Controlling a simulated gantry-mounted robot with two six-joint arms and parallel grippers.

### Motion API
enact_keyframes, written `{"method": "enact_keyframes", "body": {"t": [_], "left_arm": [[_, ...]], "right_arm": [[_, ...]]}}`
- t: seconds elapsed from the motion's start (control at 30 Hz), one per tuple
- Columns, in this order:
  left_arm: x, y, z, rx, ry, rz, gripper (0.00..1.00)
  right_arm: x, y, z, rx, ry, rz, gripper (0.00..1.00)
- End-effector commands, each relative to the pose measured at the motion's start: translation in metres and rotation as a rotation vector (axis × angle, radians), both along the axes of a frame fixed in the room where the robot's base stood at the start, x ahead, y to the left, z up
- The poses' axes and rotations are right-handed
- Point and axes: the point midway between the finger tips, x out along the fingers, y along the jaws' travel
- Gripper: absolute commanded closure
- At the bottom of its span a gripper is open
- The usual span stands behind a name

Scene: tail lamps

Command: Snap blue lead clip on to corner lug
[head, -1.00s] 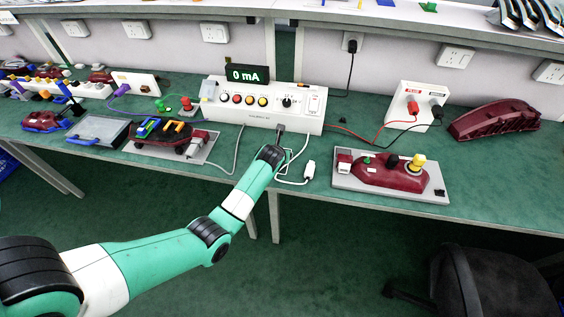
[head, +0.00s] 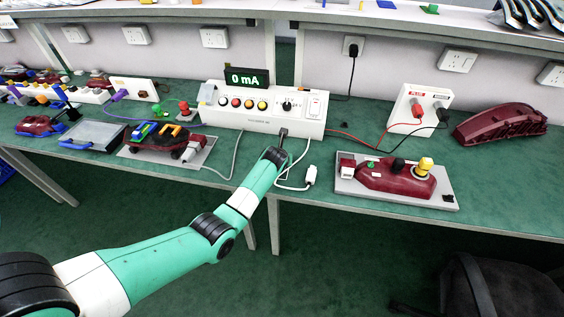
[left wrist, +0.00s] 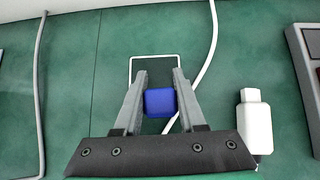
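My left gripper (head: 276,152) reaches to the bench's front middle, just in front of the white control box. In the left wrist view, its two grey fingers (left wrist: 160,80) close around a small blue block (left wrist: 160,102), which looks like the lead clip and appears to touch both fingers. The block cannot be made out in the head view. A maroon lamp (head: 385,179) on a grey plate (head: 350,187) stands to the right, with a small dark piece (head: 447,198) at the plate's front right corner; I cannot tell if that is the lug. My right gripper is not in view.
The white control box (head: 300,122) stands behind my gripper. A white connector (head: 311,175) on a cable lies just right of it, also in the left wrist view (left wrist: 255,125). Another lamp plate (head: 205,150) is to the left. A red-and-black-plug box (head: 405,115) stands behind right.

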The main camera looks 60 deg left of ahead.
Motion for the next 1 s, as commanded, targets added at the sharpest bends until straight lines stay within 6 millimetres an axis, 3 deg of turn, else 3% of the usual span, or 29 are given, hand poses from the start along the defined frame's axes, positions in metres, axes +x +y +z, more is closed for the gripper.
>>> {"method": "enact_keyframes", "body": {"t": [0.03,0.2,0.63,0.83,1.0], "left_arm": [[0.000,0.000,0.000,0.000,0.000,0.000,0.72],[0.000,0.000,0.000,0.000,0.000,0.000,1.00],[0.000,0.000,0.009,0.000,0.000,0.000,1.00],[0.000,-0.002,0.044,0.000,-0.001,-0.001,1.00],[-0.007,-0.040,0.091,0.002,-0.003,-0.004,1.00]], "right_arm": [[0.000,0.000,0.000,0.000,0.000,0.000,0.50],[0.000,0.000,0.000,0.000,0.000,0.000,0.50],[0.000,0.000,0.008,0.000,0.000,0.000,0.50],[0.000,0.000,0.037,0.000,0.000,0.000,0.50],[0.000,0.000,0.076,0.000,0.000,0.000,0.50]]}}
